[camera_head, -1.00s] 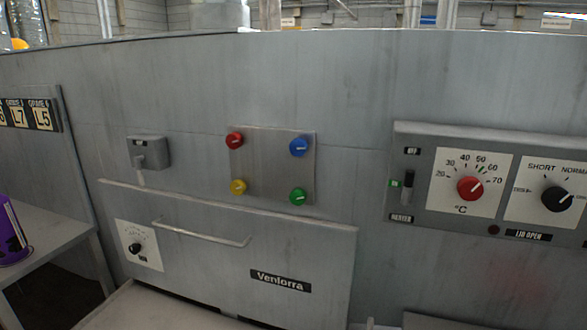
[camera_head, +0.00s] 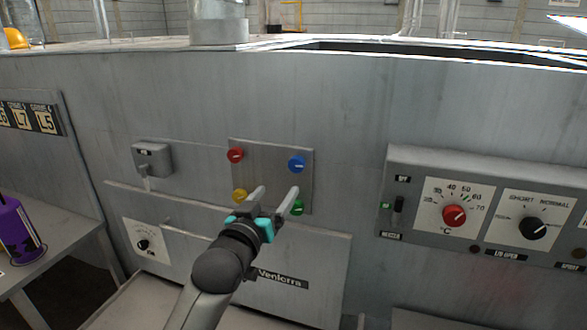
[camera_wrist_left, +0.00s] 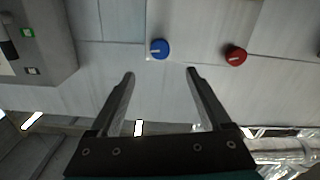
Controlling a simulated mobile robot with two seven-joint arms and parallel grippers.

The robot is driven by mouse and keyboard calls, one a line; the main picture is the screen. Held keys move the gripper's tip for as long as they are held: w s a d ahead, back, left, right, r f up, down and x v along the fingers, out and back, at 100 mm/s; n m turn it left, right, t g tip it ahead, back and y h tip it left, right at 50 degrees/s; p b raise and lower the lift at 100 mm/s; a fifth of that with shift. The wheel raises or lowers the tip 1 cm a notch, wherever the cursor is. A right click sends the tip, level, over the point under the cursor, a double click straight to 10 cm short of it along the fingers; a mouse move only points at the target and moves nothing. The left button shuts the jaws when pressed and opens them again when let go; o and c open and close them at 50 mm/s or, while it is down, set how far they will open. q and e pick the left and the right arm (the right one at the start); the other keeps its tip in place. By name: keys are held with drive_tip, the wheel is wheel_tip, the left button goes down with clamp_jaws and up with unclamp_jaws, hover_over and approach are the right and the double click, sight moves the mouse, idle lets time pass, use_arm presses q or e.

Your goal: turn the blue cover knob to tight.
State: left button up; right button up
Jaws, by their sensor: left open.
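The blue knob (camera_head: 297,164) is at the upper right of a square metal plate (camera_head: 268,160) on the grey machine wall. Its white mark looks roughly level. My left gripper (camera_head: 276,190) is open and empty in front of the lower part of the plate, below the blue knob. In the left wrist view the blue knob (camera_wrist_left: 159,49) shows beyond the two fingertips (camera_wrist_left: 160,72), in line with the gap between them, not touching. My right gripper is not in view.
The plate also carries a red knob (camera_head: 235,154), a yellow knob (camera_head: 239,195) and a green knob (camera_head: 297,207), partly behind a finger. A control panel (camera_head: 384,210) juts out at right. A lever box (camera_head: 152,158) is at left.

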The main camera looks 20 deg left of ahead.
sight(295, 167)
use_arm(q)
drive_tip(key=w, duration=1.2)
drive_tip(key=shift+w+d, duration=0.25)
clamp_jaws()
idle(0.5)
